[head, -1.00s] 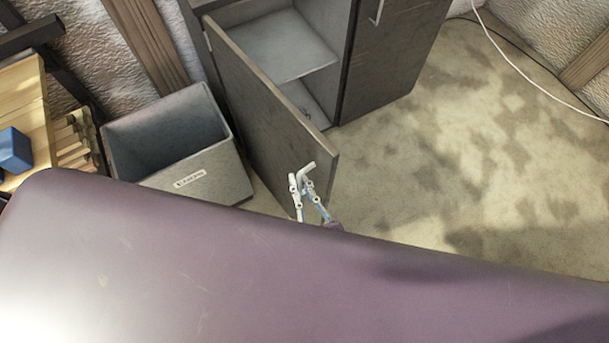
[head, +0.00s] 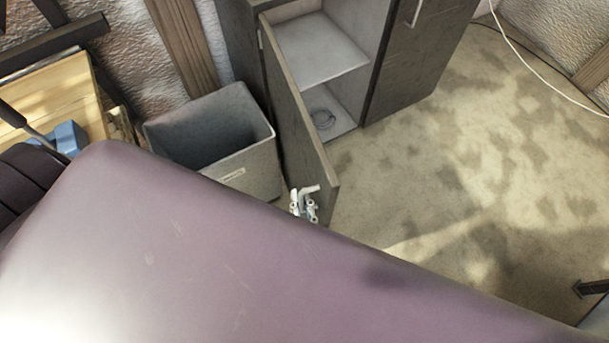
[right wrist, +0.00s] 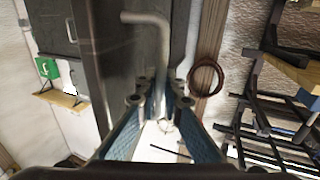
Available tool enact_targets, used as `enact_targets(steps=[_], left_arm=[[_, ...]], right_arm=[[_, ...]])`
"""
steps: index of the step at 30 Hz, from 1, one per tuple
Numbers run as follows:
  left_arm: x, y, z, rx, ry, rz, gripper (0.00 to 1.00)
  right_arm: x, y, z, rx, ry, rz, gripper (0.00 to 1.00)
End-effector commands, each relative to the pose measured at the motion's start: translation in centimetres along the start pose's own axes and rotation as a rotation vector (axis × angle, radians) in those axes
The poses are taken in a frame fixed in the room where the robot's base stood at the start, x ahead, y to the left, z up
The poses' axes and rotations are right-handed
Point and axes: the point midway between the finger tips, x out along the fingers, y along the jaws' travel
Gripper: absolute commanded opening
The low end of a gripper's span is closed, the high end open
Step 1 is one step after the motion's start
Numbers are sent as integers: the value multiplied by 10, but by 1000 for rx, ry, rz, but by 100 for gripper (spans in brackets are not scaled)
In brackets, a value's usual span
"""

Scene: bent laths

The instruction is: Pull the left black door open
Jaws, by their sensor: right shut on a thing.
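The left black door (head: 300,130) of the dark cabinet stands swung well out, and the shelf space behind it shows. Its pale bent handle (head: 312,189) is near the free edge and also shows in the right wrist view (right wrist: 150,20). My right gripper (head: 304,206) is shut on this handle; in the right wrist view its fingers (right wrist: 160,98) close around the handle's shaft. My left gripper is not in view.
A grey bin (head: 215,135) stands just left of the open door. The right cabinet door (head: 415,65) is shut. Open floor (head: 450,190) lies to the right, with a white cable (head: 530,65) at the back. A wooden unit (head: 70,95) is at the far left.

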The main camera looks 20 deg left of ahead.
Motion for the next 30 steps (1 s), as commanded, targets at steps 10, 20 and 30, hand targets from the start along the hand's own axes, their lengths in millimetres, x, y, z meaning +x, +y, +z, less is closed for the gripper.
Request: enact_targets(steps=[10,20,30], left_arm=[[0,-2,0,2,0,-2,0],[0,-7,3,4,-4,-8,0],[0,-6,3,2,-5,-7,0]], right_arm=[[2,0,-2,-1,5,0,15],[0,0,-1,0,2,0,25],[-43,-1,1,1,-3,-1,25]])
